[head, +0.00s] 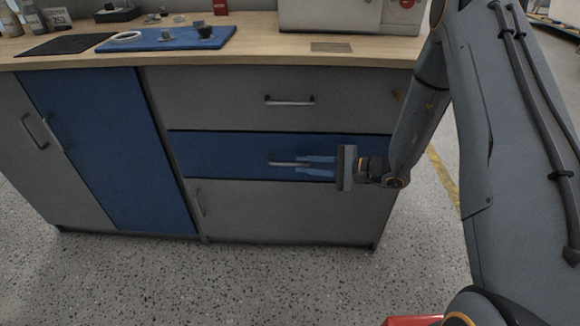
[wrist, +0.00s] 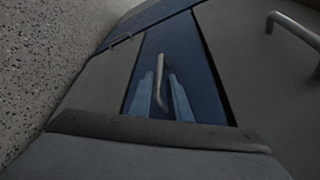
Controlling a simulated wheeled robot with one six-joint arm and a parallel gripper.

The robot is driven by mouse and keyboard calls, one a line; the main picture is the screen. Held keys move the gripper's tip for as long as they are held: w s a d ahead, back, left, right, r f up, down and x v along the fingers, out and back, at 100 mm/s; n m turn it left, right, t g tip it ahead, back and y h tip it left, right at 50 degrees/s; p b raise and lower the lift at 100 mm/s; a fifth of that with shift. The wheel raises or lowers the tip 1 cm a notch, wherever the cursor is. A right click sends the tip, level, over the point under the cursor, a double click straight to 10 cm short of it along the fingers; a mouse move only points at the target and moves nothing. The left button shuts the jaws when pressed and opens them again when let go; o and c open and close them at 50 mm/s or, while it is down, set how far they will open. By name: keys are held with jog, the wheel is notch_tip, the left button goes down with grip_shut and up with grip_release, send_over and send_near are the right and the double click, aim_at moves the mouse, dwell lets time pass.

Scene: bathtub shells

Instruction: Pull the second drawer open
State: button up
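The second drawer (head: 220,152) is the blue front below the grey top drawer, and it looks closed, flush with the cabinet. Its metal bar handle (head: 279,163) is partly hidden by my gripper (head: 298,165) in the head view. In the wrist view the blue drawer front (wrist: 187,48) fills the middle, and its handle (wrist: 161,84) runs between the two blue fingers of my gripper (wrist: 161,78). The fingers are open, one on each side of the handle, with gaps visible. I cannot tell whether they reach fully around the bar.
The grey top drawer (head: 345,90) has its own handle (head: 290,100). A grey lower door (head: 290,212) is below. The wooden countertop (head: 270,53) holds a blue tray (head: 185,40), a dark mat (head: 62,45) and a pale box (head: 335,17).

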aim_at(294, 164)
jog(key=shift+x, duration=2.7)
grip_shut()
